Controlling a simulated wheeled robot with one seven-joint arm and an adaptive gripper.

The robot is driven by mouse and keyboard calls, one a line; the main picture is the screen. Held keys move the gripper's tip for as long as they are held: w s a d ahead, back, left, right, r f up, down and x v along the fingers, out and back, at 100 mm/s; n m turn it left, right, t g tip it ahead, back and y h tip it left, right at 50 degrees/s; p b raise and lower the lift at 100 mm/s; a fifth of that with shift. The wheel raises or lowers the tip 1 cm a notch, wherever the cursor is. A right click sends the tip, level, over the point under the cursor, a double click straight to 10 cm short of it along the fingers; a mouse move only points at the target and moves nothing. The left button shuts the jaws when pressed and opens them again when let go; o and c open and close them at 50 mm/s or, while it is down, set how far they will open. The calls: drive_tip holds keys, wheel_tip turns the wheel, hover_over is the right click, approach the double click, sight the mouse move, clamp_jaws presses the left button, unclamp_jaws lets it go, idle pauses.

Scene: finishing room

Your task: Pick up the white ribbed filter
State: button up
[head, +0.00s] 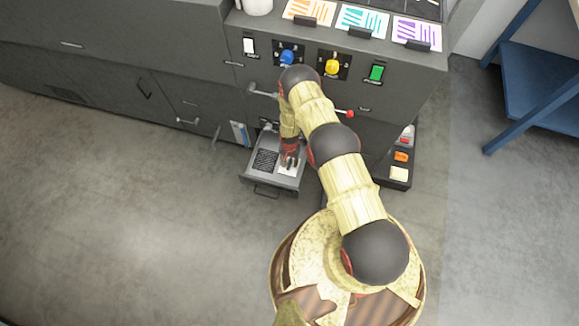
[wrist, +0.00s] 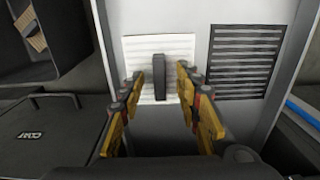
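The white ribbed filter (wrist: 182,52) lies flat in the open drawer (head: 251,179). A dark upright tab (wrist: 160,76) stands at its middle. My gripper (wrist: 159,84) is open above it, one finger on each side of the tab, with visible gaps. A black ribbed filter (wrist: 245,62) lies beside the white one, on the right in the wrist view. In the head view my gripper (head: 289,159) reaches down into the drawer and covers part of the white filter (head: 287,170); the black filter (head: 265,161) is to its left.
The drawer sticks out low from a dark grey machine (head: 130,60) with a blue knob (head: 289,55), a yellow knob (head: 332,65) and a red-tipped lever (head: 350,113). A dark rack (head: 400,183) stands right of the drawer. A blue-legged table (head: 535,90) is at far right. Floor at left is clear.

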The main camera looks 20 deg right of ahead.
drive_tip(key=shift+c, duration=0.8)
clamp_jaws()
